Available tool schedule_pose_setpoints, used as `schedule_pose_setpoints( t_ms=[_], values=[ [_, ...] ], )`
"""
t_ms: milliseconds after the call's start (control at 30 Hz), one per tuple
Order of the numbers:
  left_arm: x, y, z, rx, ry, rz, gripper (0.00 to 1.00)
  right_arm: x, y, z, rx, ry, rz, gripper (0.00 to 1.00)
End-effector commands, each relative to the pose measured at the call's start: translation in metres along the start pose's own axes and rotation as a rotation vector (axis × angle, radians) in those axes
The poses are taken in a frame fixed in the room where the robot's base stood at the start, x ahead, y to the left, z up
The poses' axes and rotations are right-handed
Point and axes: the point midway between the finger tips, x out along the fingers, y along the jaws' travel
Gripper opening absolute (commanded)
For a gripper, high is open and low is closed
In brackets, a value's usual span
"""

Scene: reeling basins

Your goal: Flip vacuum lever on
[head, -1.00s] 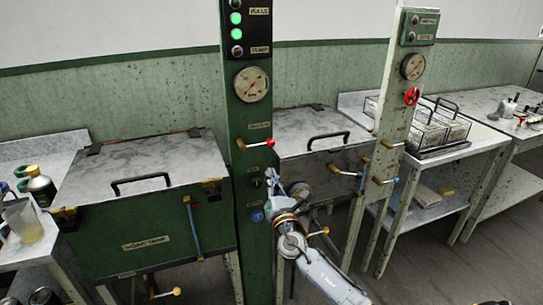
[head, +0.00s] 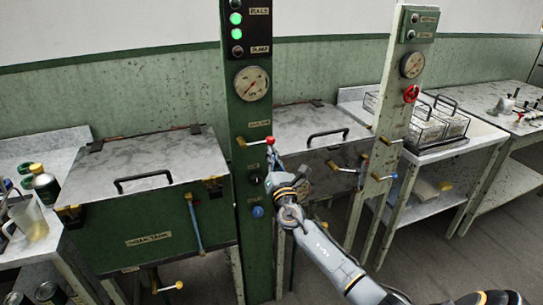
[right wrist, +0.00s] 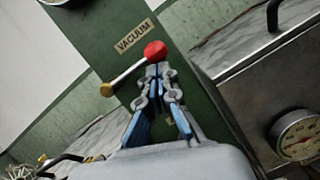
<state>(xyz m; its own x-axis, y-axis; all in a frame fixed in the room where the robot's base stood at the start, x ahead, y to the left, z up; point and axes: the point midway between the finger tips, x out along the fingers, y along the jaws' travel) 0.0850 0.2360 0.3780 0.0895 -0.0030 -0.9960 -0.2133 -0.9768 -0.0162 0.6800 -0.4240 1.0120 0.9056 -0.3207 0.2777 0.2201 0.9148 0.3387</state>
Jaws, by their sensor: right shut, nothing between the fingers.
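The vacuum lever has a red knob (head: 270,140) and a pale rod running left to a brass pivot on the green column (head: 250,200). Its rod is close to level in the head view. In the right wrist view the red knob (right wrist: 155,51) is just beyond my fingertips, beside the VACUUM label (right wrist: 133,35). My right gripper (head: 273,155) is shut and empty, just below the knob. The fingertips (right wrist: 158,72) meet at the knob's lower edge in the picture; I cannot tell whether they touch it. My left gripper is not in view.
A pressure gauge (head: 251,84) and lit green lamps (head: 236,18) sit higher on the column. A blue knob (head: 258,212) is below. A lidded green tank (head: 150,225) stands left; another lidded tank (head: 300,150) is behind my right arm. A second column (head: 397,120) stands right.

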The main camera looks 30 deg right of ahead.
Motion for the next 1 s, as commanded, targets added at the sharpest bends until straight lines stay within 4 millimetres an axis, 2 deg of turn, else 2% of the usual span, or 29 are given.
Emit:
schedule_pose_setpoints(
  t_ms=[767,1000],
  values=[
    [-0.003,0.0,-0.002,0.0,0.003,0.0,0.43,0.004,0.001,0.012,-0.139,-0.002,0.043,0.0],
    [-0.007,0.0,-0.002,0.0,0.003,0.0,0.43,0.007,0.003,0.023,-0.252,-0.003,0.079,0.0]
  ],
)
